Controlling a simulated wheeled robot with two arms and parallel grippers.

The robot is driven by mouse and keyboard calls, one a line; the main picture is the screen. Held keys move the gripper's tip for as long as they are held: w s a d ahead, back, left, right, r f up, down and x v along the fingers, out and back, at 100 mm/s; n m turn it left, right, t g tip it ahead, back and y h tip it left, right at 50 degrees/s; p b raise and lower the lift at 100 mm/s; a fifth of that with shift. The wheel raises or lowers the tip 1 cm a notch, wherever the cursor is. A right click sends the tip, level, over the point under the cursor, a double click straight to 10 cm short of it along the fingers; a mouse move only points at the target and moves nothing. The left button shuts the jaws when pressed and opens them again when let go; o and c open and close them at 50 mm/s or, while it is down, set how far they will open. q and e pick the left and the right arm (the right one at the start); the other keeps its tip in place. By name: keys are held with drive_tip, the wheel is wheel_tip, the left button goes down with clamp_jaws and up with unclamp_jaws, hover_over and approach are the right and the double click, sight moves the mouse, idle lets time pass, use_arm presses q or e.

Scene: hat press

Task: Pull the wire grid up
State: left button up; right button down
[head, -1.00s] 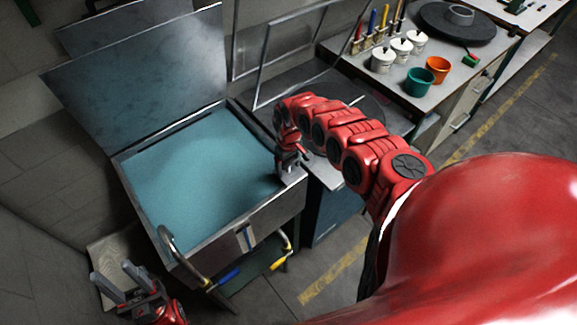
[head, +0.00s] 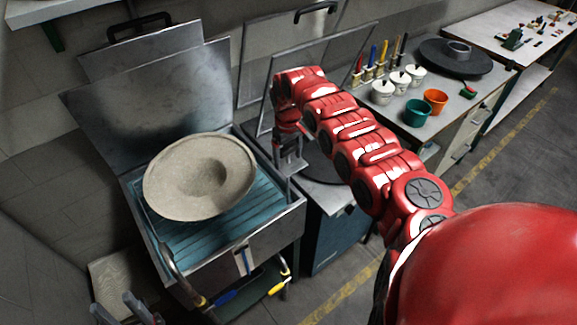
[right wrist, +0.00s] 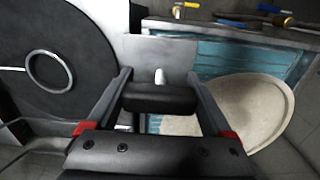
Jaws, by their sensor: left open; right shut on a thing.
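A beige felt hat (head: 185,195) with a wide brim sits in the open metal basin (head: 272,222). It also shows in the right wrist view (right wrist: 262,108). Slatted lines of the wire grid (head: 205,240) show under the hat, with blue around them. My right gripper (head: 289,162) is at the basin's right edge. My left gripper (head: 122,305) is open and empty at the bottom left, partly cut off.
The raised metal lid (head: 150,105) stands behind the basin. A round dark plate (right wrist: 50,65) is beside it. A bench at right holds white pots, a green cup (head: 417,113) and an orange cup (head: 435,101). A curved handle (head: 168,262) is at the basin's front.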

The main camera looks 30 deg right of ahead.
sight(288, 146)
wheel_tip(288, 146, up, 4)
drive_tip(key=shift+r, duration=0.15)
drive_tip(key=shift+w+r, duration=0.1)
drive_tip(key=shift+r, duration=0.1)
drive_tip(key=shift+c, duration=1)
unclamp_jaws()
drive_tip(key=shift+d+r, duration=0.1)
drive_tip(key=shift+o, duration=1)
